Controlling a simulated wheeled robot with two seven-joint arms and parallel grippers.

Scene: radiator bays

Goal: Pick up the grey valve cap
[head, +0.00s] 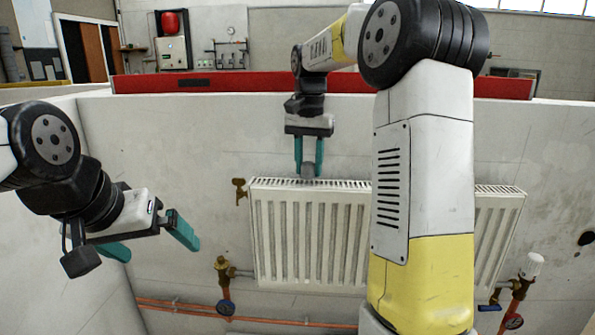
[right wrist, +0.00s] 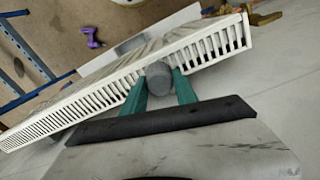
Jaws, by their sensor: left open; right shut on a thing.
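The grey valve cap (head: 308,171) is a small, dull grey cylinder at the top edge of the white radiator (head: 300,235), left of its middle. My right gripper (head: 309,168) points down with its teal fingers on either side of the cap and is shut on it. In the right wrist view the cap (right wrist: 159,78) sits between the teal fingertips (right wrist: 159,82), in front of the radiator's top grille (right wrist: 90,98). I cannot tell whether it touches the radiator. My left gripper (head: 155,240) is open and empty at the left, apart from the radiator.
A brass valve (head: 239,187) sits by the radiator's upper left corner, another (head: 222,267) at lower left. A white-capped valve (head: 531,266) stands at lower right. Copper pipes (head: 265,320) run below. My right arm hides part of the radiator. A purple drill (right wrist: 91,37) lies beyond it.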

